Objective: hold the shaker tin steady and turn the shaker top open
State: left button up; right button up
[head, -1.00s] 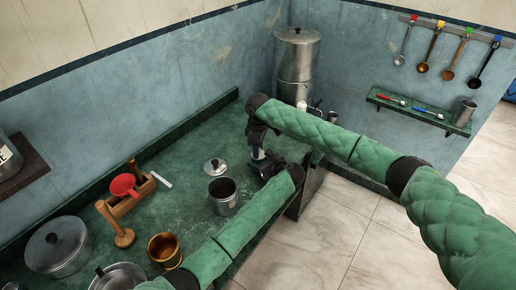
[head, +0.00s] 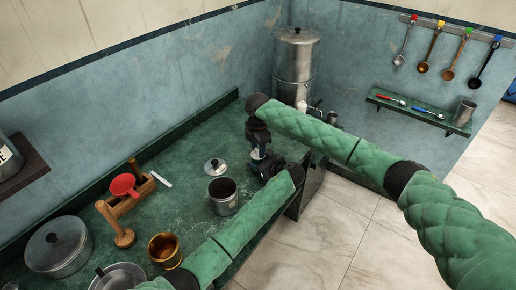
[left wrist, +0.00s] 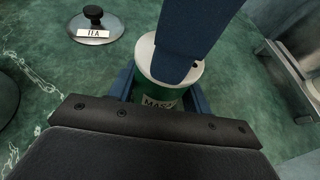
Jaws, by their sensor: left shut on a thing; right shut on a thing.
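The shaker tin (left wrist: 172,94) is green with a pale label that reads "MAS" in part. It stands upright between the blue fingers of my left gripper (left wrist: 160,86), which is shut on it. The cream shaker top (left wrist: 146,52) is on the tin. The blue fingers of my right gripper (left wrist: 190,35) come down over the top, shut on it, and hide much of it. In the head view my right gripper (head: 258,152) is directly above my left gripper (head: 263,168). The two grippers hide most of the tin there.
A steel pot (head: 223,198) and a labelled lid (head: 214,167) are left of the grippers on the green counter (head: 180,200). A large steel urn (head: 296,65) stands behind. A brass cup (head: 164,249) and a wooden rack with a red funnel (head: 123,185) are further left.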

jog(key=shift+w+d+n, duration=0.1)
jog(key=shift+w+n, duration=0.05)
jog(key=shift+n, duration=0.35)
jog(key=o, duration=1)
notch_tip(320, 180, up, 12)
dwell(0.4)
pick_arm(q)
jog(key=o, duration=1.1)
